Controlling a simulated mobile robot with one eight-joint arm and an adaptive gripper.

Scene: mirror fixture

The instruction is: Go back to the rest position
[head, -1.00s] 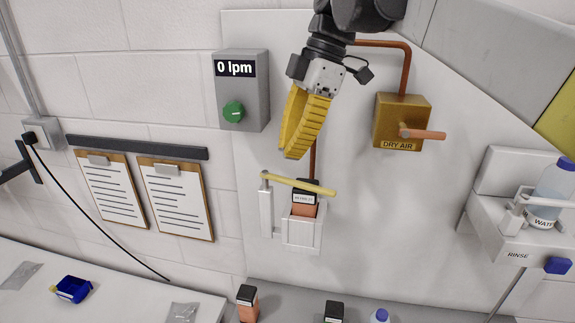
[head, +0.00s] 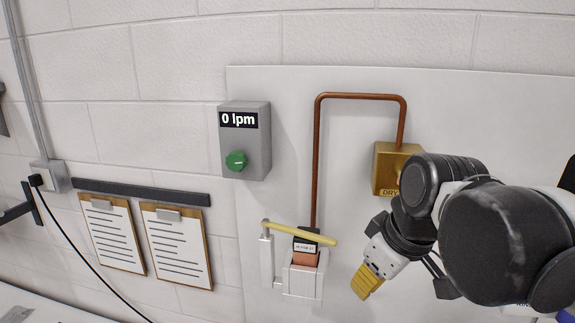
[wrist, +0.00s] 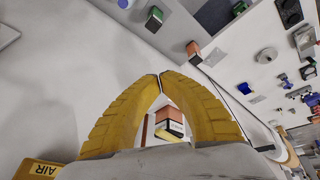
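My gripper (head: 367,284) is in the lower right of the head view, pointing down and left, to the right of the wall holder (head: 302,285). In the wrist view its two yellow fingers (wrist: 161,75) curve together and meet at the tips. Nothing is held between them.
A brass dry-air box (head: 388,168) is partly hidden behind my arm. A grey box (head: 245,140) reads "0 lpm" and has a green knob (head: 237,160). Clipboards (head: 180,245) hang at the left. The wrist view shows several loose items on surfaces. The upper wall is clear.

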